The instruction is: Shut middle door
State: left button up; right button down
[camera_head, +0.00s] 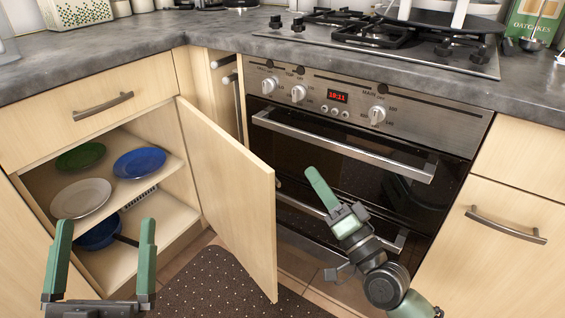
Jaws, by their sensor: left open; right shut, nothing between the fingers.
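The open wooden cabinet door (230,185) stands swung out from the cabinet at the left, its free edge towards me and the right. Its cabinet shows two shelves (125,190) inside. My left gripper (102,240) is open and empty in front of the cabinet opening, left of the door and apart from it. My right gripper (318,185) is shut and empty, to the right of the door's free edge and in front of the oven. A small gap shows between it and the door in the picture.
A green plate (80,156), a blue plate (140,162) and a white plate (81,198) lie on the upper shelf; a blue pan (97,235) is below. The oven (340,160) stands right of the door. A dark dotted mat (215,290) covers the floor.

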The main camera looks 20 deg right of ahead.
aim_at(272, 169)
jog(key=w+a+m+g+y+p, duration=0.1)
jog(key=w+a+g, duration=0.1)
jog(key=w, duration=0.1)
jog(key=w+a+f+m+g+y+p, duration=0.1)
jog(key=w+a+g+y+p, duration=0.1)
jog(key=w, duration=0.1)
jog(key=w+a+m+g+y+p, duration=0.1)
jog(key=w+a+g+y+p, duration=0.1)
jog(key=w, duration=0.1)
jog(key=shift+f+g, duration=0.35)
jog(key=shift+g, duration=0.05)
pick_arm(q)
jog(key=s+a+f+g+y, duration=0.1)
jog(key=f+g+y, duration=0.1)
jog(key=f+g, duration=0.4)
jog(key=a+f+g+y, duration=0.2)
jog(key=f+g, duration=0.5)
jog(key=f, duration=0.7)
jog(key=shift+s+n+p, duration=0.3)
jog(key=shift+s, duration=0.1)
pick_arm(e)
jog(key=shift+s+a, duration=0.15)
jog(key=shift+a, duration=0.15)
pick_arm(q)
jog(key=shift+s+a, duration=0.1)
